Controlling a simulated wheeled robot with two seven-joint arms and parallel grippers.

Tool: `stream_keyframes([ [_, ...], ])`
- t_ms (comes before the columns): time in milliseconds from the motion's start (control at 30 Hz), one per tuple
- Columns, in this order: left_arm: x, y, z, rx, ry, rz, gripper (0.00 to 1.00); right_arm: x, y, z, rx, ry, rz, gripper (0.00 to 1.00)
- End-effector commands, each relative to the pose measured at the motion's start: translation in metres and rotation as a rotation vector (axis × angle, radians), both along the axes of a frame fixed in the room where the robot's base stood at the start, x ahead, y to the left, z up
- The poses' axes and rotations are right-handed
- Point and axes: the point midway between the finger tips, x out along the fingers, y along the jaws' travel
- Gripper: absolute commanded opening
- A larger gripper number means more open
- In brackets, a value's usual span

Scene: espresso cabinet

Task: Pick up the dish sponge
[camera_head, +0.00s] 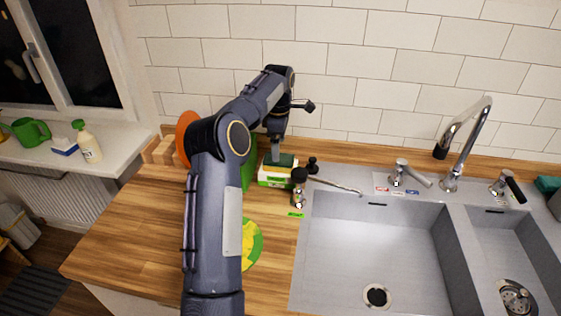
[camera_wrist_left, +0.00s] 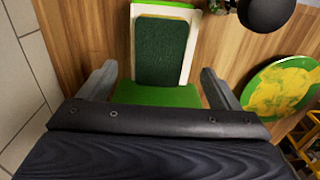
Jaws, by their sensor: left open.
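The dish sponge (camera_head: 284,160) has a dark green top and sits on a white and green holder (camera_head: 272,180) on the wooden counter, left of the sink. In the left wrist view the sponge (camera_wrist_left: 160,50) lies flat in the pale holder (camera_wrist_left: 195,40), just ahead of my fingers. My left gripper (camera_head: 277,150) reaches down over it from above. In the wrist view the left gripper (camera_wrist_left: 158,86) is open, with one finger to each side of the sponge's line and nothing between them. I cannot tell the exact height gap. My right gripper is not in view.
A dark-topped bottle (camera_head: 299,186) stands close to the holder's right. A green and yellow plate (camera_head: 250,243) lies nearer on the counter. The sink (camera_head: 365,245) with its tap (camera_head: 468,145) is to the right. A tiled wall (camera_head: 350,60) closes off the back.

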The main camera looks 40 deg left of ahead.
Motion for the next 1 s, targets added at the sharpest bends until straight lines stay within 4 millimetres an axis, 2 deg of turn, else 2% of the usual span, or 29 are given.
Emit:
stream_keyframes([
  [300,-0.002,0.001,-0.043,-0.001,0.002,-0.001,0.85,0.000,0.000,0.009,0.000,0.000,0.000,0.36],
  [600,-0.001,0.000,-0.048,0.000,-0.001,-0.002,0.83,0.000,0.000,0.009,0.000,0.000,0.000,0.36],
  [933,-0.001,0.000,-0.048,0.000,-0.001,-0.002,0.40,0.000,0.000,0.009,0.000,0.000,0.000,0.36],
  [1000,-0.001,0.000,-0.048,0.000,-0.001,-0.002,0.37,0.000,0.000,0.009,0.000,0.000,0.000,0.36],
])
